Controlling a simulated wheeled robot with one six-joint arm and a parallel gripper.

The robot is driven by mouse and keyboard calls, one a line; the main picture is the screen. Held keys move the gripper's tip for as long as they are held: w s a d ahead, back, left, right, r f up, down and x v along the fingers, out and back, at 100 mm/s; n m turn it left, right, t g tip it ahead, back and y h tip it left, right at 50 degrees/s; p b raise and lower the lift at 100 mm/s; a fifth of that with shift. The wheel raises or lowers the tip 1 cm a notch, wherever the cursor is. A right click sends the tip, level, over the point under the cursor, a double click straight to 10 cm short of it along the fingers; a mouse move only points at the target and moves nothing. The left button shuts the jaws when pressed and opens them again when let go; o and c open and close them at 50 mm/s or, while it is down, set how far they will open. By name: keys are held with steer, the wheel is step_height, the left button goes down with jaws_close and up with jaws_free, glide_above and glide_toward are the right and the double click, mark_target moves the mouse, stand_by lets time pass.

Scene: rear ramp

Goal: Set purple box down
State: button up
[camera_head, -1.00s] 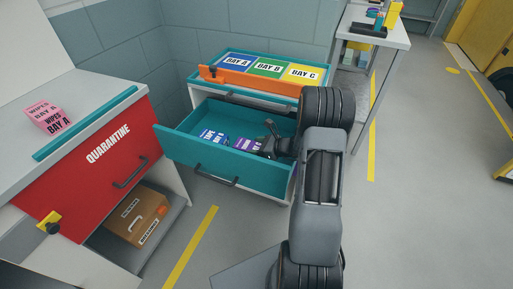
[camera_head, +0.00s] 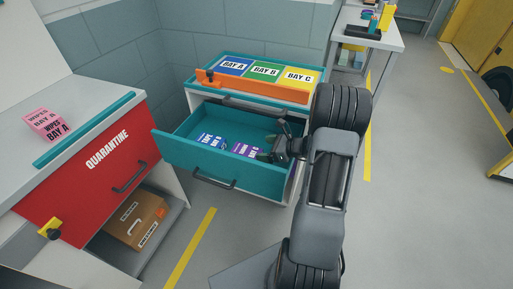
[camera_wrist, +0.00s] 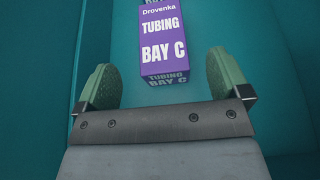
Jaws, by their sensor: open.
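The purple box (camera_wrist: 165,38), labelled "Drovenka TUBING BAY C", lies on the floor of the open teal drawer (camera_head: 208,172). In the head view the purple box (camera_head: 245,150) sits right of a blue-labelled box (camera_head: 210,141) in the same drawer. My gripper (camera_wrist: 164,85) is open and empty. In the wrist view its green fingertips are spread wide to either side, with the box ahead of them and apart from both. In the head view my gripper (camera_head: 275,150) is at the drawer's right end, partly hidden by my arm.
A cabinet top with BAY A, BAY B and BAY C sections (camera_head: 265,69) has an orange bar (camera_head: 250,84) along its front. At left are a red QUARANTINE drawer (camera_head: 90,190), a pink wipes box (camera_head: 45,126) and a brown case (camera_head: 137,220). Floor at right is clear.

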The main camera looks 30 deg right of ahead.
steer(key=v, duration=0.6)
steer(key=shift+p, duration=0.3)
